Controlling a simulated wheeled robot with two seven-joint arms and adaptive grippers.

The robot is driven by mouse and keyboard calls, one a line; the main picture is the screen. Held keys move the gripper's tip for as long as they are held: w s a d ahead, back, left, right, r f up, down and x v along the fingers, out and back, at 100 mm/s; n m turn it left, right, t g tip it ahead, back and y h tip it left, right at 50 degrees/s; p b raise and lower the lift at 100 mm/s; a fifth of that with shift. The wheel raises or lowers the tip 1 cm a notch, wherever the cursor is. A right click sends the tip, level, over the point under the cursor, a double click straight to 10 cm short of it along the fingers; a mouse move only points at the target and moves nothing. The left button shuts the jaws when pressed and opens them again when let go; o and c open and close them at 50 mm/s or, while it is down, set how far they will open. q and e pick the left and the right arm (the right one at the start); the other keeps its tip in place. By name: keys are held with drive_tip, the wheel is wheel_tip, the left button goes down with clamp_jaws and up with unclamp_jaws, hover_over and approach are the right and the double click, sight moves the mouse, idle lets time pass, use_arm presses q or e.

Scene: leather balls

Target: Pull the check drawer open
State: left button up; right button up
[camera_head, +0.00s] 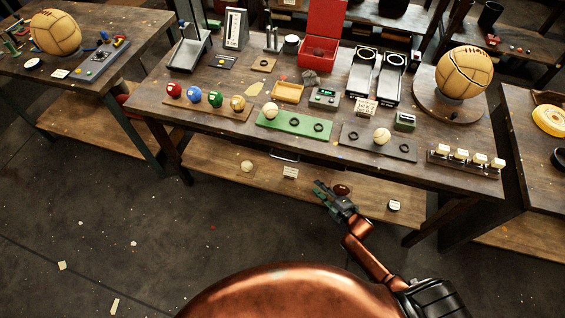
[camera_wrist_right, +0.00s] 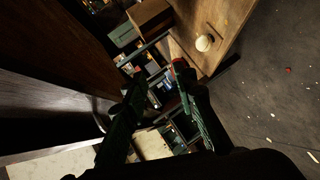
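The check drawer's handle (camera_head: 285,156) shows in the head view as a thin grey bar under the front edge of the workbench (camera_head: 160,110). The drawer front is mostly hidden in shadow and looks closed. My right gripper (camera_head: 318,188) is below and to the right of the handle, apart from it, in front of the lower shelf. In the right wrist view its two fingers (camera_wrist_right: 158,70) stand apart with nothing between them. A curved grey piece (camera_wrist_right: 99,115), likely the handle, lies left of the fingers. My left gripper is out of view.
The lower shelf (camera_head: 225,153) holds a pale ball (camera_head: 247,166), a small card (camera_head: 290,172) and a brown ball (camera_head: 341,190) close by my right gripper. The benchtop is crowded with balls, trays and a red box (camera_head: 322,35). Open floor lies in front.

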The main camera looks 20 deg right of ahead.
drive_tip(key=w+a+r+n+t+y+b, duration=0.1)
drive_tip(key=w+a+r+n+y+b, duration=0.15)
drive_tip(key=r, duration=0.25)
drive_tip(key=n+y+b, duration=0.1)
drive_tip(key=n+y, duration=0.3)
drive_tip(key=n, duration=0.2)
approach(285, 159)
drive_tip(key=x, duration=0.3)
drive_tip(key=shift+t+h, duration=0.25)
drive_tip(key=shift+t, duration=0.05)
drive_tip(key=x, duration=0.4)
drive_tip(key=b+x, duration=0.1)
drive_tip(key=x, duration=0.1)
drive_tip(key=shift+w+a+f, duration=0.15)
drive_tip(key=shift+w+f, duration=0.05)
drive_tip(key=shift+f, duration=0.1)
drive_tip(key=shift+w+a, duration=0.15)
drive_tip(key=shift+w, duration=0.25)
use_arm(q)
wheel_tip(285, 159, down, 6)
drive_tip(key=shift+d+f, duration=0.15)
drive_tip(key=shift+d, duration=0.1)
use_arm(e)
clamp_jaws()
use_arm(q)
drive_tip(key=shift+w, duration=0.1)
